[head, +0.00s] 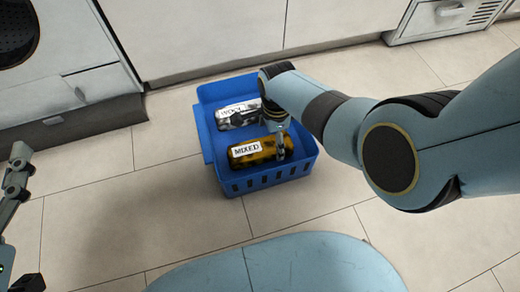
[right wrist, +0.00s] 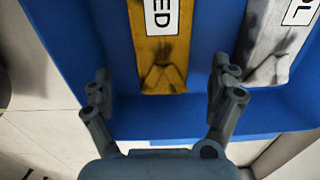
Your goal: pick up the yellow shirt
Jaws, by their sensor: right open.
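The yellow shirt (head: 262,151) is a rolled, dark-patterned yellow bundle with a white "MIXED" label. It lies in the front part of a blue basket (head: 236,185) on the floor. My right gripper (head: 281,143) reaches down into the basket at the shirt's right end and partly covers it. In the right wrist view, the open right gripper (right wrist: 162,78) has one finger on each side of the yellow shirt (right wrist: 160,48), with gaps between. My left gripper (head: 28,225) is partly in view at the left edge, its fingers spread apart and empty.
A grey-white rolled bundle (head: 237,113) with a white label lies behind the yellow one in the basket; it also shows in the right wrist view (right wrist: 272,40). White cabinets (head: 200,35) stand behind. Tiled floor (head: 110,215) is clear left of the basket.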

